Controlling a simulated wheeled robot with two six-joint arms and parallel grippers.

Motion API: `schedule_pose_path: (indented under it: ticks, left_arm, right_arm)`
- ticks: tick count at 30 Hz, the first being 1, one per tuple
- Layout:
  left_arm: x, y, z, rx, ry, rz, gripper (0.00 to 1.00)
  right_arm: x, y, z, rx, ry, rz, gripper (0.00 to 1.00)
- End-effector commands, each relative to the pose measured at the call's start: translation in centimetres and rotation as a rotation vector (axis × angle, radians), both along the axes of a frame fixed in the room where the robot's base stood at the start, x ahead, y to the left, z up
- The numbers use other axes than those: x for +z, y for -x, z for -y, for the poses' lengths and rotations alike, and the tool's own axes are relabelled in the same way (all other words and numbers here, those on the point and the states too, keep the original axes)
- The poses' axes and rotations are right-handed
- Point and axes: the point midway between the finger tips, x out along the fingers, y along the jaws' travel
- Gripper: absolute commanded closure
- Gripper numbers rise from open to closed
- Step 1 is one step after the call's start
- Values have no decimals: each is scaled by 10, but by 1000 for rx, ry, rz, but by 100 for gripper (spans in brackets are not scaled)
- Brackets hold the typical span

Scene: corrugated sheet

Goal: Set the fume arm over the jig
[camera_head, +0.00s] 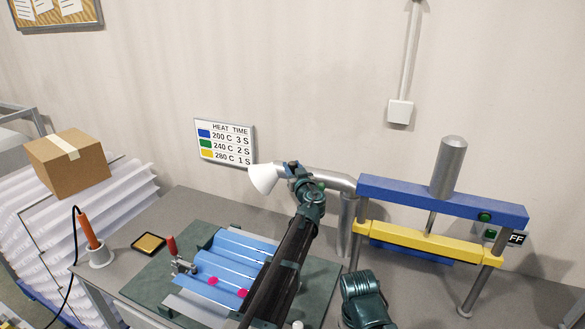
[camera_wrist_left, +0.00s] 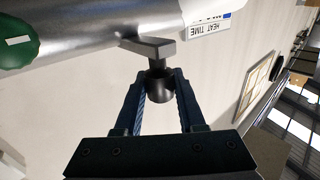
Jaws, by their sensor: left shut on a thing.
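The fume arm (camera_head: 330,179) is a silver tube on an upright post, with a white cone hood (camera_head: 263,179) at its left end. The hood hangs above and behind the jig. In the left wrist view the tube (camera_wrist_left: 90,42) crosses the top. My left gripper (camera_head: 291,169) is shut on the tube's small dark knob (camera_wrist_left: 160,88), which sits between its fingers. The jig (camera_head: 148,287) is a dark green plate on the bench, with a red-handled clamp (camera_head: 172,247). A blue corrugated sheet (camera_head: 232,262) with pink marks lies on it. My left forearm hides its right part.
A blue and yellow press (camera_head: 430,240) stands to the right of the fume arm. An orange-handled tool (camera_head: 88,232) stands in a holder at left, near a small dark tray (camera_head: 148,243). A heat-time sign (camera_head: 225,142) hangs on the wall behind.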

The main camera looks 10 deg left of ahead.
Motion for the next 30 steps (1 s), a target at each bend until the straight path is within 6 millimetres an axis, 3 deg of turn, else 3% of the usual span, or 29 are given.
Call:
schedule_pose_path:
  ticks: [14,30]
  left_arm:
    - [0,4,2,15,0,0,100]
    - [0,67,26,337,0,0,100]
  right_arm:
    - [0,0,0,0,0,0,50]
    - [0,0,0,0,0,0,50]
